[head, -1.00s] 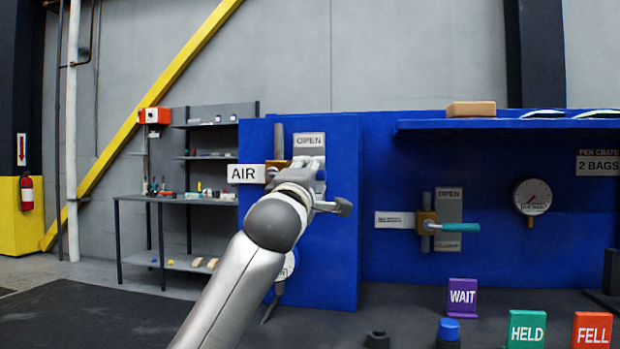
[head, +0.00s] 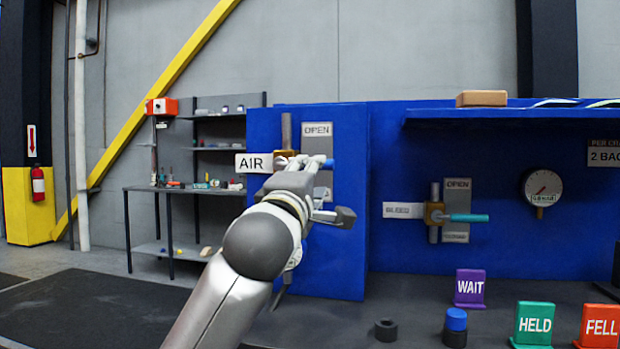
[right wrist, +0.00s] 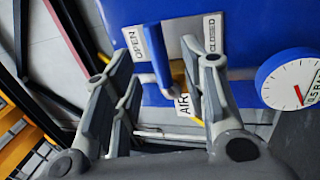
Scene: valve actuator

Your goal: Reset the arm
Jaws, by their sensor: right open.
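The AIR valve is on the blue panel (head: 345,240), beside its AIR sign (head: 254,162) and below its OPEN plate (head: 318,129). My right gripper (head: 305,166) is in front of this valve and hides most of it. A bit of blue, perhaps the handle's end, shows just right of the fingers. In the right wrist view my right gripper (right wrist: 157,62) is open, its fingers on either side of the valve's lever (right wrist: 164,76). OPEN (right wrist: 136,48) and CLOSED (right wrist: 212,34) plates show there. I cannot tell whether the fingers touch the lever. My left gripper is out of view.
A second valve with a teal handle (head: 468,218) pointing right and a gauge (head: 541,187) are on the right wall. WAIT (head: 470,289), HELD (head: 533,325) and FELL (head: 599,327) signs stand on the dark bench. A grey shelf (head: 185,190) stands at left.

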